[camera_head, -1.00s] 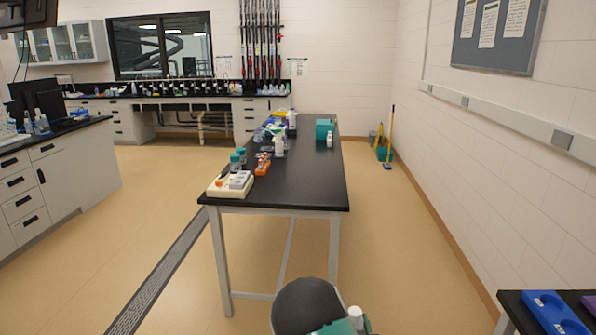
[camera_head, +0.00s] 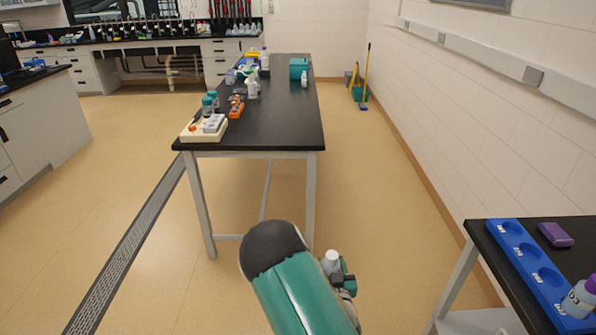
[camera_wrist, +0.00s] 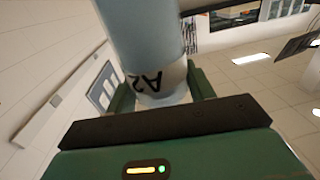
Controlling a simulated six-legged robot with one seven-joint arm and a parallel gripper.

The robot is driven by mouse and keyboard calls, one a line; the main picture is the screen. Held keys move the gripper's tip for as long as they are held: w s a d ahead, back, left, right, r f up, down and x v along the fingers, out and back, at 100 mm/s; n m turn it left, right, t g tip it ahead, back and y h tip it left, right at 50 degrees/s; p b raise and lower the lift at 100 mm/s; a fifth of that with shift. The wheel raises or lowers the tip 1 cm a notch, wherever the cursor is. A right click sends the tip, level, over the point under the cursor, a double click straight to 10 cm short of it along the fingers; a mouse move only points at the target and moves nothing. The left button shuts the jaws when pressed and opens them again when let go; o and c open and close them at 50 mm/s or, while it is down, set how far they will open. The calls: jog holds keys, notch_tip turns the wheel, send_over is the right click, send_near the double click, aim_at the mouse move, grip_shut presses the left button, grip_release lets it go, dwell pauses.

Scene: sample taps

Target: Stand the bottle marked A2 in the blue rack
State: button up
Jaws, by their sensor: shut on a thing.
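The bottle marked A2 (camera_wrist: 160,82) is pale with a black A2 label and fills the upper middle of the wrist view. My gripper (camera_wrist: 150,100) is shut on it. In the head view, my gripper (camera_head: 338,275) is partly hidden behind my arm, with the bottle's white top (camera_head: 331,258) showing above it. The blue rack (camera_head: 513,237) lies on the dark table at the lower right, apart from my gripper. It has several round holes in a row. A bottle marked D3 (camera_head: 578,300) stands at the rack's near end. The other visible holes look empty.
A purple block (camera_head: 555,235) lies right of the rack on the dark side table (camera_head: 480,233). A long black table (camera_head: 285,125) with a white instrument (camera_head: 205,128) and several bottles stands ahead. A wall runs along the right. The floor between the tables is clear.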

jog(key=s+f, duration=0.3)
jog(key=shift+d+f, duration=0.1)
jog(key=shift+f, duration=0.05)
jog(key=d+r+m+g+h, duration=0.2)
jog(key=d+r+m+h, duration=0.4)
jog(key=d+r, duration=0.8)
jog(key=s+d+r+m+g+h, duration=0.2)
jog(key=s+d+r+h, duration=0.15)
jog(key=d+r, duration=0.2)
jog(key=s+d+r+m+g+h, duration=0.2)
jog(key=s+d+r+g+h, duration=0.1)
jog(key=d+r+h, duration=0.25)
jog(key=s+d+r+m+g+h, duration=0.3)
jog(key=s+d+r+m+g, duration=0.35)
jog(key=s+d, duration=0.4)
jog(key=s+d+f+m+g, duration=0.1)
jog(key=s+g, duration=0.4)
jog(key=s, duration=0.5)
jog(key=s+d+m+g, duration=0.4)
jog(key=s+g, duration=0.1)
jog(key=s, duration=0.5)
jog(key=shift+s+d+f+y, duration=0.2)
jog(key=shift+s+f+y, duration=0.05)
jog(key=shift+f+y, duration=0.15)
